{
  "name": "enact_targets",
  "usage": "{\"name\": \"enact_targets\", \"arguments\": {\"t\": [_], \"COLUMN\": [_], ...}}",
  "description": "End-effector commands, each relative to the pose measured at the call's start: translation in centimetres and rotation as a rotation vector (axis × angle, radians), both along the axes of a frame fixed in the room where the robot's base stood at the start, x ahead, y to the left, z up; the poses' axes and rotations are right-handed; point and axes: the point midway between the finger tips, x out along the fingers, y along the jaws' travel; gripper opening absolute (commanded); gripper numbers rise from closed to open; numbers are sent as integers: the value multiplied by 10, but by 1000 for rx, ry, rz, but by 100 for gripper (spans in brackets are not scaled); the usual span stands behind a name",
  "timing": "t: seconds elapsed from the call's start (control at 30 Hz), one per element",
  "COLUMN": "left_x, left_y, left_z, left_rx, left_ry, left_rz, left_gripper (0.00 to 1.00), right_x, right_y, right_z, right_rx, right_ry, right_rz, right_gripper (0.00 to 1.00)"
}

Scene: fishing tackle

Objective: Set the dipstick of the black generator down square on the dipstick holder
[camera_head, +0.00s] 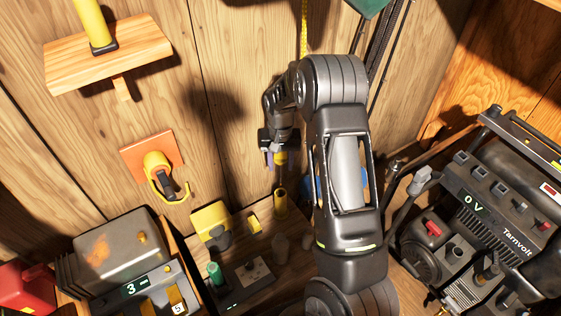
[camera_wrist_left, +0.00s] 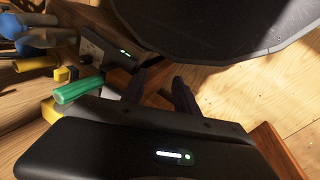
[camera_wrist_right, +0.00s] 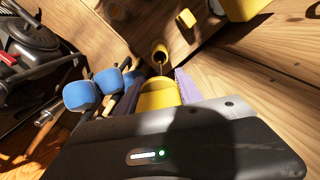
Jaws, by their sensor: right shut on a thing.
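My right gripper (camera_head: 279,160) is shut on the yellow-handled dipstick (camera_wrist_right: 158,95), and part of its yellow also shows in the head view. The dipstick holder, a yellow upright tube (camera_head: 280,205), stands below the gripper on the bench. In the right wrist view its dark round mouth (camera_wrist_right: 160,52) lies just beyond the dipstick handle. A thin rod points from the handle toward that mouth; I cannot tell whether its tip is inside. The black generator (camera_head: 500,215) stands at the right. My left gripper (camera_wrist_left: 160,82) is open and empty, outside the head view.
Blue-ended tools (camera_wrist_right: 85,95) are close beside my right gripper. A green handle (camera_wrist_left: 80,88) lies near my left gripper. A grey machine (camera_head: 115,250) and a yellow block (camera_head: 210,217) stand left of the holder. A wooden wall (camera_head: 235,110) rises behind.

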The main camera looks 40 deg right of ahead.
Motion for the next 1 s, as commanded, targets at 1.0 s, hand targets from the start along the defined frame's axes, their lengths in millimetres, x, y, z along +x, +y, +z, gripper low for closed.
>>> {"name": "enact_targets", "arguments": {"t": [1.0], "left_x": [0], "left_y": [0], "left_z": [-27], "left_rx": [0], "left_ry": [1], "left_rz": [2], "left_gripper": [36], "right_x": [0], "right_y": [0], "right_z": [-39], "right_rx": [0], "right_ry": [0], "right_rz": [0], "right_gripper": [3]}}
